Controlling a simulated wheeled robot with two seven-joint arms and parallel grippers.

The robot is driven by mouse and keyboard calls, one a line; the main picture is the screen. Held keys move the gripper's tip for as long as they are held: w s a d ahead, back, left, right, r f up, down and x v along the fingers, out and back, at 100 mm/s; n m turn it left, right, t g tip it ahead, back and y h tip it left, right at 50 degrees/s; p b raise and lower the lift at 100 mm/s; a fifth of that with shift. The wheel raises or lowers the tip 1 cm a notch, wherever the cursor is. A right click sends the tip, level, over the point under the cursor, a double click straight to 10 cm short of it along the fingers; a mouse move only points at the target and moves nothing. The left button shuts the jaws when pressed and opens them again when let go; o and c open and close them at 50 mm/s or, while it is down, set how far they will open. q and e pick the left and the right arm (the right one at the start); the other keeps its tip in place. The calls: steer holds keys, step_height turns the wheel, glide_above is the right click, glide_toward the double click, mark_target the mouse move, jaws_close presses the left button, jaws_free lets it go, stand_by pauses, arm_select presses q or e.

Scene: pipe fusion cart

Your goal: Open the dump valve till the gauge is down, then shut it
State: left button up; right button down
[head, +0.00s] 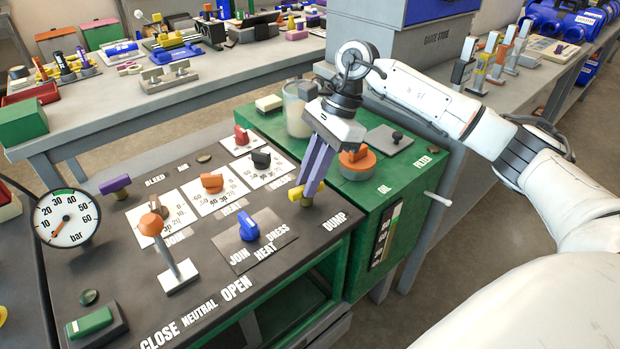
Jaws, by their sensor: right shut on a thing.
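The dump valve's yellow handle (296,193) stands on the dark cart top beside the DUMP label. My right gripper (310,186) comes down on it from above, its two long purple fingers shut on the handle. The fingers hide part of the handle, so I cannot tell its exact turn. The round white pressure gauge (68,218) is at the left, marked in bar. My left gripper is not in view.
A purple-handled BLEED valve (116,185), an orange-topped lever (155,228) and a blue selector knob (249,226) stand on the cart top. A green unit (362,222) with a clear jar (298,108) and orange cap (357,163) is right of my gripper.

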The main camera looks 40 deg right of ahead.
steer(key=shift+n+g, duration=0.5)
steer(key=shift+n, duration=0.6)
steer(key=c, duration=1.7)
jaws_free()
steer(key=v, duration=1)
steer(key=shift+w+r, duration=0.1)
steer(key=shift+r, duration=0.1)
